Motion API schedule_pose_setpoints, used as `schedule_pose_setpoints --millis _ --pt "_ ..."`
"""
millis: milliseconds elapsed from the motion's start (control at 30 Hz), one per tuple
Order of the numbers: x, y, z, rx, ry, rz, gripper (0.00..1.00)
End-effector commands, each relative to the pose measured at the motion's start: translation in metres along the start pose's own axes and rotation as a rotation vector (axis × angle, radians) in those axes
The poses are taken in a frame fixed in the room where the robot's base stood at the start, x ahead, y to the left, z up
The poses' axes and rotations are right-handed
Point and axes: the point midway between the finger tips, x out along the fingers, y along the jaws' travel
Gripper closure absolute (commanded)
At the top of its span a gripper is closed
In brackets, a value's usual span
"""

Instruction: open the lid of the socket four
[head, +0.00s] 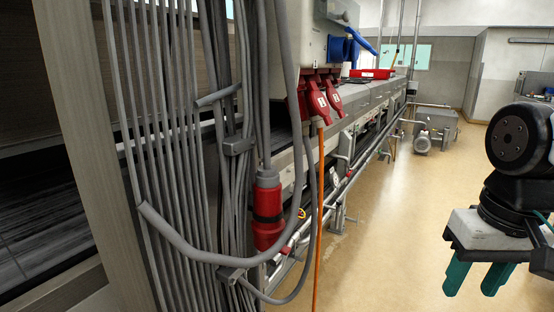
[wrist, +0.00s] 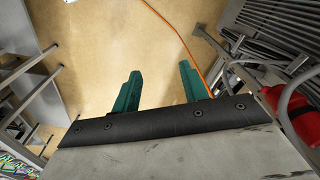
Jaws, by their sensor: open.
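The left red socket (head: 318,103) and the right red socket (head: 333,97) carry light number marks, too small to read surely. Both their lids look shut. A blue socket (head: 342,49) sits on the box's right side, with a blue flap sticking out to the right. I cannot tell which is socket four. My gripper (head: 475,279) is open and empty at the far right, well apart from the sockets. In the wrist view its two green fingers (wrist: 159,88) point over bare floor.
Grey cables (head: 160,140) and a hanging red plug (head: 267,210) stand at the left and front of the sockets. An orange cable (head: 319,220) drops to the floor. A long grey machine (head: 375,98) runs behind. The tan floor (head: 400,230) between is clear.

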Motion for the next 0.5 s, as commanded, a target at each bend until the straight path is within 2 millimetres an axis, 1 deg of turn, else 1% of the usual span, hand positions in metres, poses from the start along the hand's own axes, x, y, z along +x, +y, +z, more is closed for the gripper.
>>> schedule_pose_setpoints --millis 33,100,167,200,267,300,333,367,433,500 --pt "0.013 0.000 0.021 -0.029 -0.001 0.014 0.56" --pt "0.024 0.001 0.039 -0.046 0.000 0.027 0.56" --pt "0.026 -0.001 0.047 -0.057 0.009 0.026 0.56" --pt "0.025 -0.002 0.049 -0.062 0.020 0.025 0.59" --pt "0.021 -0.003 0.049 -0.067 0.036 0.023 0.76" --pt "0.020 -0.003 0.050 -0.070 0.041 0.023 0.87" --pt "0.020 -0.004 0.050 -0.071 0.043 0.022 0.95" --pt "0.020 -0.004 0.050 -0.072 0.042 0.022 1.00" --pt "0.021 -0.002 0.049 -0.061 0.037 0.023 1.00" --pt "0.025 0.002 0.047 -0.040 0.010 0.025 1.00"
